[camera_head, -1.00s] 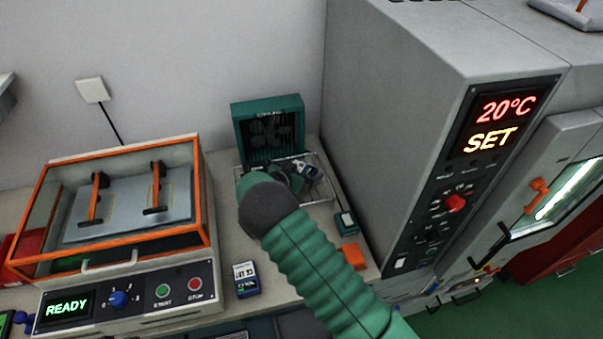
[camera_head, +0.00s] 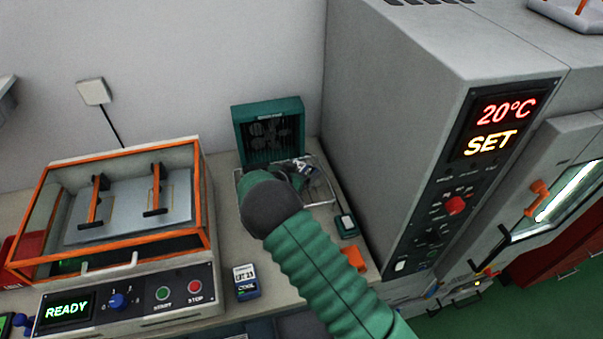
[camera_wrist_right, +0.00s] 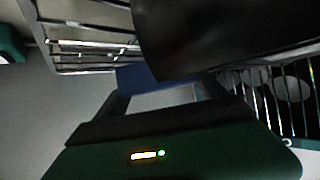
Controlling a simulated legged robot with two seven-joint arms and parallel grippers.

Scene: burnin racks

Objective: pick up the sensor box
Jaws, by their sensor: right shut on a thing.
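My right gripper (camera_head: 294,176) is at the wire basket in front of the teal fan unit, partly hidden behind my dark wrist joint. It is shut on a small dark blue box with a pale face, which I take as the sensor box (camera_head: 304,167). In the right wrist view, a blue patch of the box (camera_wrist_right: 140,76) shows between the fingers (camera_wrist_right: 160,98). I cannot tell whether the box is clear of the basket. My left gripper is not in view.
The wire basket (camera_head: 327,190) stands against the teal fan unit (camera_head: 268,131). A grey oven (camera_head: 395,120) rises close on the right. A small green box (camera_head: 346,224), an orange block (camera_head: 354,257) and a blue labelled box (camera_head: 246,281) lie nearby. An orange-framed machine (camera_head: 120,215) stands left.

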